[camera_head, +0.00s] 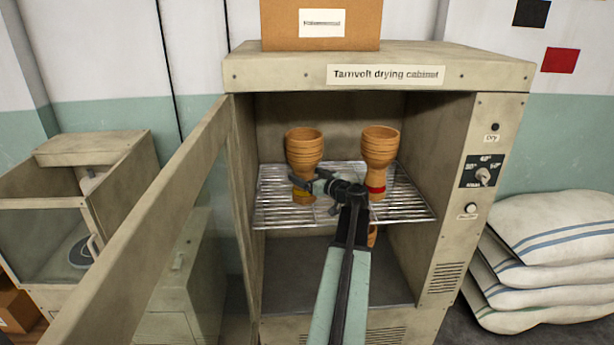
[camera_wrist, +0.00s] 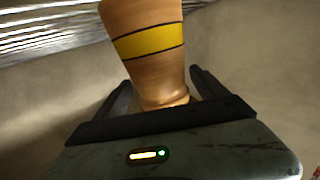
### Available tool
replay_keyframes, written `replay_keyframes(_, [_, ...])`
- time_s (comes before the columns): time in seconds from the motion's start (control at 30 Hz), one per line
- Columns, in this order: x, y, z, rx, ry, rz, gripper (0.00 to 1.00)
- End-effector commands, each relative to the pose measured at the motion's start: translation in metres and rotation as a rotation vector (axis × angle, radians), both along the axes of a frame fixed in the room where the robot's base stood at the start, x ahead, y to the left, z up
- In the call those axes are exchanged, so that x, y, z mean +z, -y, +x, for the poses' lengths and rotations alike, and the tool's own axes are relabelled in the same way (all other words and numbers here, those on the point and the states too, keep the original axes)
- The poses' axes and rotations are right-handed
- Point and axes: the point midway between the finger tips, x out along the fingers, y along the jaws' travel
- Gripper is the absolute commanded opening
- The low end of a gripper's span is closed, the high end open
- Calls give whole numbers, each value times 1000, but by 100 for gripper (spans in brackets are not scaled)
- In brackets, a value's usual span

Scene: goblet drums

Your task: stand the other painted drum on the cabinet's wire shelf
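A yellow-banded goblet drum (camera_head: 304,150) is upright over the left part of the wire shelf (camera_head: 275,215) inside the drying cabinet. I cannot tell if its base rests on the wires. My gripper (camera_head: 313,184) reaches it from the front right. A red-banded drum (camera_head: 379,150) stands upright on the shelf to the right, apart from the first. My arm hides part of the shelf.
The cabinet (camera_head: 450,200) has its glass door (camera_head: 170,215) swung open to the left. An orange-brown thing (camera_head: 373,236), mostly hidden by my arm, shows below the shelf. A cardboard box (camera_head: 355,25) sits on top. Stacked sacks (camera_head: 550,230) lie at the right.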

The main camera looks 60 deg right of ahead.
Motion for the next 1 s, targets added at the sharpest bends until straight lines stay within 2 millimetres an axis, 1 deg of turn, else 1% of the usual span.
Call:
replay_keyframes(0.07, [6, 0, 0, 0, 0, 0, 83])
replay_keyframes(0.17, [5, -6, -16, -3, 0, 0, 83])
replay_keyframes(0.4, [12, -25, -75, -4, 1, 0, 83])
replay_keyframes(0.5, [13, -31, -94, -4, 1, 0, 83])
replay_keyframes(0.6, [14, -35, -107, -3, 1, 0, 83])
replay_keyframes(0.73, [15, -36, -115, -2, 0, 1, 83])
replay_keyframes(1.0, [14, -36, -115, -2, 0, 0, 83])
